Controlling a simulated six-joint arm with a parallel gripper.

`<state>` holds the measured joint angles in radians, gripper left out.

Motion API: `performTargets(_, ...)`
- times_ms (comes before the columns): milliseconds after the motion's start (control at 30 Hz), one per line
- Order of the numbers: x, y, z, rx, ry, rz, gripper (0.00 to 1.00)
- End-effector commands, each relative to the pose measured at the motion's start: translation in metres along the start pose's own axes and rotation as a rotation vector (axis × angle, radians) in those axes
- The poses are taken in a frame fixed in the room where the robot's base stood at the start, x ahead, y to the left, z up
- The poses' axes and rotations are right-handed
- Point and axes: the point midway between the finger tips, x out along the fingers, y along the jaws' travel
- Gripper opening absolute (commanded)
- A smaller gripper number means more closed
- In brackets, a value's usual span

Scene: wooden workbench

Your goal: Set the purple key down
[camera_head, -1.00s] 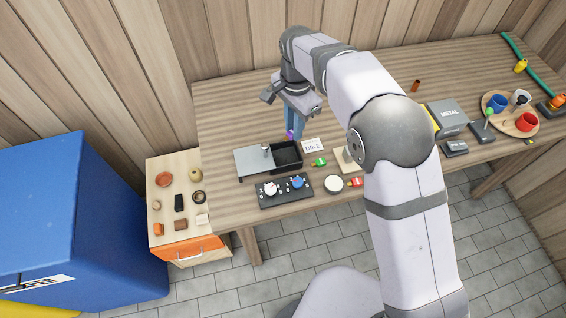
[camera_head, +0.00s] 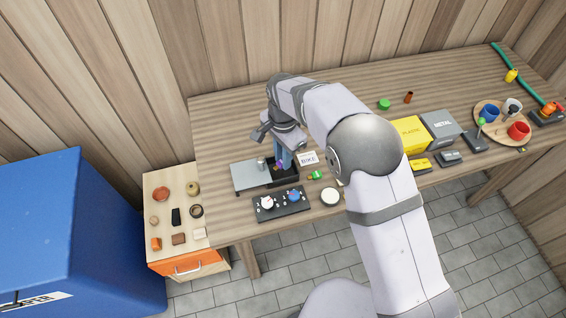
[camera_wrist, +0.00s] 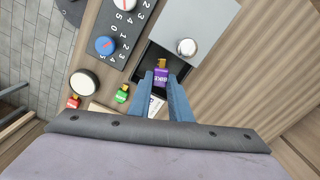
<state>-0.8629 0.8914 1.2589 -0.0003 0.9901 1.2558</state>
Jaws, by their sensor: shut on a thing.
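My gripper (camera_head: 281,158) is shut on the purple key (camera_wrist: 161,78), which has a brass-coloured end and pale lettering. In the wrist view the key sits between my two blue fingertips, over the open black compartment of a box (camera_wrist: 148,62). In the head view the key (camera_head: 280,165) is a small purple spot at my fingertips, mostly hidden by them. The box has a grey sliding lid (camera_head: 250,177) with a round metal knob, pushed left so its right part is open. I cannot tell whether the key touches the compartment floor.
A white card marked BIKE (camera_head: 308,159) and a green key (camera_head: 316,175) lie right of the box. A dial panel (camera_head: 281,206) and a white disc (camera_head: 330,196) lie in front. A red key (camera_wrist: 73,102) shows in the wrist view. Bench behind the box is clear.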

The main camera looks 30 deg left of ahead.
Motion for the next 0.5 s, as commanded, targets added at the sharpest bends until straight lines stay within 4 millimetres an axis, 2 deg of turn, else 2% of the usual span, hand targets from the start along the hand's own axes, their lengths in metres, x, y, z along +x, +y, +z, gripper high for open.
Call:
performTargets(333, 0.032, 0.001, 0.000, 0.000, -0.001, 0.003, 0.00)
performTargets(500, 0.037, 0.000, 0.000, 0.000, 0.000, 0.000, 0.00)
